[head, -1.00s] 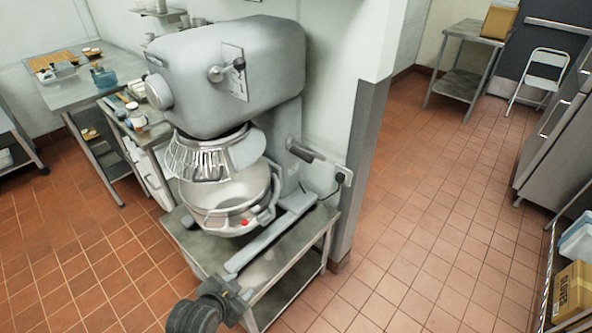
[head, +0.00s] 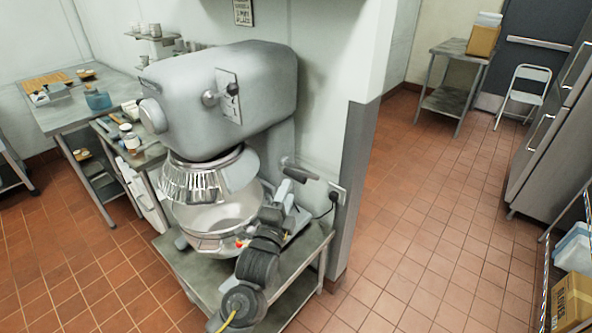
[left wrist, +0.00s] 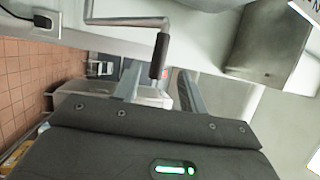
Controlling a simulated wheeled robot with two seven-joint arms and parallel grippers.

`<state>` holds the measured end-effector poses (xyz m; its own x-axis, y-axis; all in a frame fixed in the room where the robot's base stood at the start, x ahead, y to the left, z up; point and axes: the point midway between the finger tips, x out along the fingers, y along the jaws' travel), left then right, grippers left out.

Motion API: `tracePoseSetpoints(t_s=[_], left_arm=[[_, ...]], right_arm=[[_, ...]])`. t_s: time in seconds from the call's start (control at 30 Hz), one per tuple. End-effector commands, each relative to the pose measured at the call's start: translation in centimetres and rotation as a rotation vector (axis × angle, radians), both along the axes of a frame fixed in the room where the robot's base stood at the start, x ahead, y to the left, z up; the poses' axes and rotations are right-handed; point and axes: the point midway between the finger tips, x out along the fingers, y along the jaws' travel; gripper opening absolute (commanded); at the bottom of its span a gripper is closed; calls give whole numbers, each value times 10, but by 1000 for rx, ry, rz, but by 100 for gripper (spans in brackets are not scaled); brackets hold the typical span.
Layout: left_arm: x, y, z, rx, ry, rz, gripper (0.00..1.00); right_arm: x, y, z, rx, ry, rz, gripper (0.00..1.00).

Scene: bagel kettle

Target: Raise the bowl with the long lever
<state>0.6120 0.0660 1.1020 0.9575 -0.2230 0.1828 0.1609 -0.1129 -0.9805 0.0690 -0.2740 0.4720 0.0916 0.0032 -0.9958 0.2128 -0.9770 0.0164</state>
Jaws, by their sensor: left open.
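The big grey mixer (head: 232,95) stands on a low metal table. Its metal bowl (head: 214,214) sits under the wire guard (head: 200,183). The long lever (head: 301,172) sticks out from the right side of the mixer's column. My left gripper (head: 288,188) is open, just below and in front of the lever in the head view. In the left wrist view the bent lever (left wrist: 158,56) has a black grip that lies between the lines of the open fingers (left wrist: 160,88), seemingly beyond their tips. I see no contact. My right gripper is not in view.
The mixer's table (head: 187,262) stands beside a wall corner (head: 358,180). A wall socket with a plug (head: 335,195) is right of the lever. Side tables (head: 60,117) stand at the left. Open tiled floor (head: 420,220) lies to the right, with a fridge (head: 550,130) beyond.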

Motion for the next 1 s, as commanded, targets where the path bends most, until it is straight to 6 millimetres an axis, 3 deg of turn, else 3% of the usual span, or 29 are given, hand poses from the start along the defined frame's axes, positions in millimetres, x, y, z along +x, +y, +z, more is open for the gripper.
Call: tracePoseSetpoints(t_s=[0.3,0.5,0.9,1.0], left_arm=[[57,-13,14,-1,1,1,42],[79,-18,17,-2,1,0,42],[86,-20,16,-2,3,-1,42],[86,-20,16,-2,3,-1,29]], right_arm=[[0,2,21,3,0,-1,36],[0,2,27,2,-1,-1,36],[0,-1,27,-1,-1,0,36],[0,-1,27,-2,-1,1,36]])
